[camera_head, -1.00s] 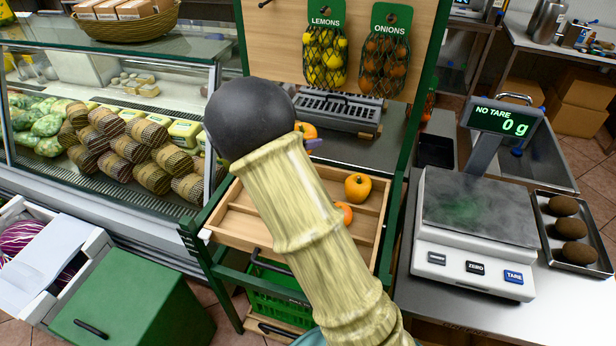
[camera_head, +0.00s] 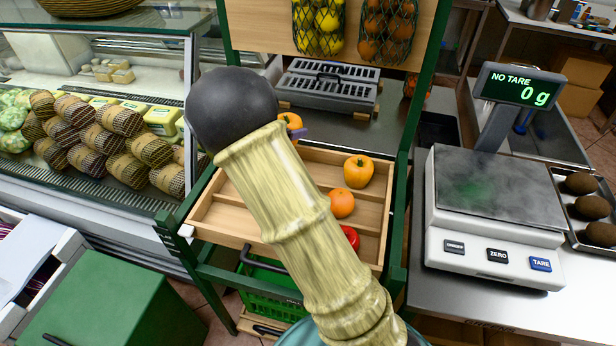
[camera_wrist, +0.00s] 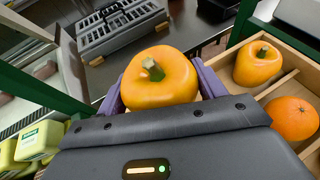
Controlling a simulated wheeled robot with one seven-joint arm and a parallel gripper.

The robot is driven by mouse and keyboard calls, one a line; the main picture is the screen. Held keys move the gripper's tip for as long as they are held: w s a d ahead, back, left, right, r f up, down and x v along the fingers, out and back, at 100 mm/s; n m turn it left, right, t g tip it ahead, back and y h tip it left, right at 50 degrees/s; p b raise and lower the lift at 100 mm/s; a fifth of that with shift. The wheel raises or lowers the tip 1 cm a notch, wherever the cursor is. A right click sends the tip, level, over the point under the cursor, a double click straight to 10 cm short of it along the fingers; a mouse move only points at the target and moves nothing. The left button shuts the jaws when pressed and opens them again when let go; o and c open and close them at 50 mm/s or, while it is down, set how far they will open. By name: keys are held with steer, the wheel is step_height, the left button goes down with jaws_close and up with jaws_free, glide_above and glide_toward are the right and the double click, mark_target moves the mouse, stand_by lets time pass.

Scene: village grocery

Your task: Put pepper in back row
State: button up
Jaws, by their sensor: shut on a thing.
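My gripper (camera_wrist: 160,90) is shut on a yellow-orange pepper (camera_wrist: 158,72), with a purple finger on each side and the green stem towards the camera. In the head view my arm hides most of the gripper, and only part of the held pepper (camera_head: 291,121) shows at the back left of the wooden tray (camera_head: 222,224). The held pepper looks above the tray's back left edge; its exact height is unclear. A second yellow-orange pepper (camera_head: 358,170) sits in the tray's back right compartment, also in the wrist view (camera_wrist: 257,64).
An orange (camera_head: 341,203) lies in front of the second pepper, and a red, partly hidden vegetable (camera_head: 352,238) is nearer the front. Thin dividers split the tray. A grey slatted device (camera_head: 327,88) stands behind it, green posts flank it, and a scale (camera_head: 497,215) stands right.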

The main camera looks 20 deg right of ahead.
steer(key=shift+r, duration=0.1)
steer(key=shift+f+b, duration=0.3)
steer(key=shift+f, duration=2.85)
steer(key=shift+f, duration=1.85)
steer(key=shift+f, duration=0.15)
steer(key=o, duration=1)
